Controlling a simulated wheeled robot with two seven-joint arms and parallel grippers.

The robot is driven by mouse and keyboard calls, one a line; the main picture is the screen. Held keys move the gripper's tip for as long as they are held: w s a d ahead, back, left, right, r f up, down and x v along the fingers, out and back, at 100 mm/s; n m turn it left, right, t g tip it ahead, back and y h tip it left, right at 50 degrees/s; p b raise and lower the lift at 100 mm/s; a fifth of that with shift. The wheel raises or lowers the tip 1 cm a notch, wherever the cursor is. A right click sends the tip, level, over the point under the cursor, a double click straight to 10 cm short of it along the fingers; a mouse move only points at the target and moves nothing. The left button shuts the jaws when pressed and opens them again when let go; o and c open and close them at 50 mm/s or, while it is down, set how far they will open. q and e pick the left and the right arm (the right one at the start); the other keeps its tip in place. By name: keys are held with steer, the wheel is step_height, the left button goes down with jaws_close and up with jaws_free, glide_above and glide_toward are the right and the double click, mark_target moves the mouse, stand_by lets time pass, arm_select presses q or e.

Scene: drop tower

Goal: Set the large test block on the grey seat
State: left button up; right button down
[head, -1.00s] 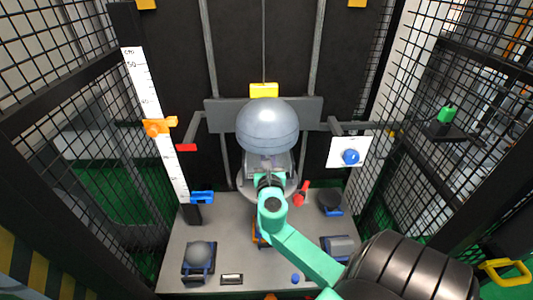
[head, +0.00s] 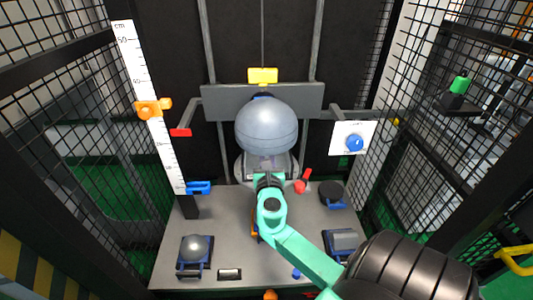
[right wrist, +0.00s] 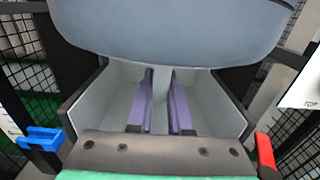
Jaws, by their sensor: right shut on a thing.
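The large test block (head: 266,124) appears as a big grey-blue dome above a pale grey hollow body. My right gripper (head: 266,178) is shut on it below the dome. In the right wrist view, the two purple fingers of the gripper (right wrist: 160,112) close on a grey upright rib inside the body, and the dome (right wrist: 175,30) fills the top. A pale grey round seat (head: 239,170) shows behind and under the block, at the back of the table. The block hides most of it. I cannot tell whether they touch. My left gripper is out of view.
A grey crossbar (head: 222,101) with a yellow block (head: 262,75) stands behind the dome. A white scale (head: 150,100) is at left, a dial panel (head: 366,131) at right. A red-handled part (head: 302,184) lies close right of the seat. Blue-handled pieces stand on the table (head: 225,225).

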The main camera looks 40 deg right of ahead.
steer(key=shift+s+a+r, duration=0.1)
steer(key=shift+r, duration=0.05)
stand_by(0.4)
steer(key=c, duration=0.8)
jaws_free()
steer(key=shift+o, duration=0.2)
steer(key=shift+s+a+f, duration=0.1)
steer(key=shift+f, duration=0.2)
steer(key=b+v, duration=0.1)
steer(key=v, duration=1.3)
steer(key=shift+r+b, duration=0.15)
steer(key=shift+b, duration=0.15)
steer(key=shift+s+a, duration=0.2)
